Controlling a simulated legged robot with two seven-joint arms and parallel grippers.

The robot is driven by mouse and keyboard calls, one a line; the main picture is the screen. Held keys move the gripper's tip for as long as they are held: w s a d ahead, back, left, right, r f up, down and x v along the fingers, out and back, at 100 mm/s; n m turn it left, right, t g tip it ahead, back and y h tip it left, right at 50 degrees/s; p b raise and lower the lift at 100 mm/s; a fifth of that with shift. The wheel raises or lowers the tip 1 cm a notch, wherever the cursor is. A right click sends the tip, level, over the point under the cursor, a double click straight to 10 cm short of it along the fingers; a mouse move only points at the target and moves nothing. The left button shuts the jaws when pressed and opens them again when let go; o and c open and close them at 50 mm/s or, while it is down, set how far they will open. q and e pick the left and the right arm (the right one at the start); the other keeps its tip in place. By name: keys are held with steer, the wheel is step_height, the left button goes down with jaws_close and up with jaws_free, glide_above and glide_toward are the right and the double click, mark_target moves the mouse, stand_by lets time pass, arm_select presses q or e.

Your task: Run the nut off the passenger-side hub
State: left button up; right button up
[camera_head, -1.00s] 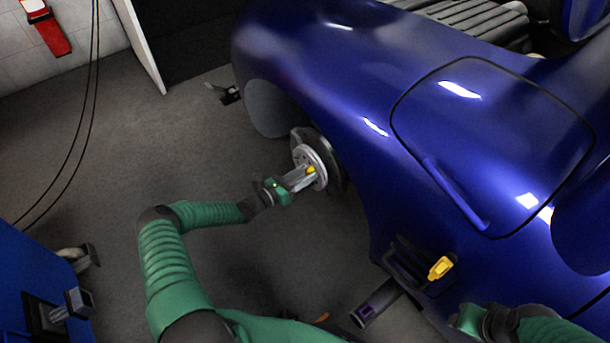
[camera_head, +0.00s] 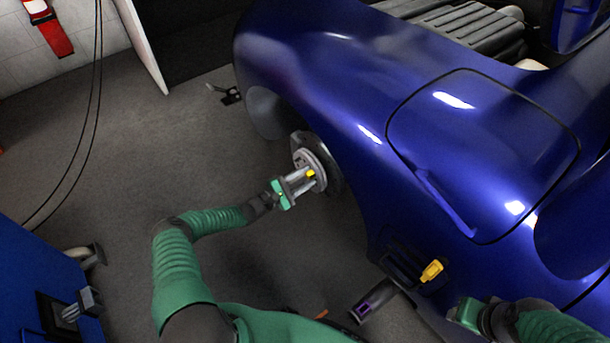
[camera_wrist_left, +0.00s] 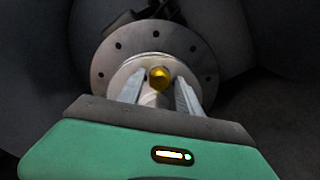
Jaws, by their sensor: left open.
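The passenger-side hub (camera_head: 324,176) is a round grey metal disc under the blue car's wheel arch; in the left wrist view the hub (camera_wrist_left: 205,62) shows a ring of holes. A small yellow nut (camera_head: 311,174) sits at its centre; it also shows in the left wrist view (camera_wrist_left: 160,78). My left gripper (camera_head: 303,181) is open, with its fingers pointing at the hub. In the left wrist view its two fingers (camera_wrist_left: 160,97) stand on either side of the nut, apart from it. My right gripper (camera_head: 456,316) is at the lower right; its jaws cannot be made out.
The blue car body (camera_head: 330,85) fills the right side. A yellow-handled object (camera_head: 432,270) sits by its side, with a dark tube (camera_head: 368,305) below. A blue cabinet (camera_head: 35,270) stands at lower left. Black cables hang at the left. The grey floor (camera_head: 130,150) is mostly clear.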

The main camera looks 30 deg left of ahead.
arm_select(q)
steer(key=m+p, duration=0.1)
steer(key=m, duration=0.4)
steer(key=shift+r+m, duration=0.15)
steer(key=shift+m, duration=0.25)
steer(key=m+p, duration=0.1)
steer(key=m, duration=0.4)
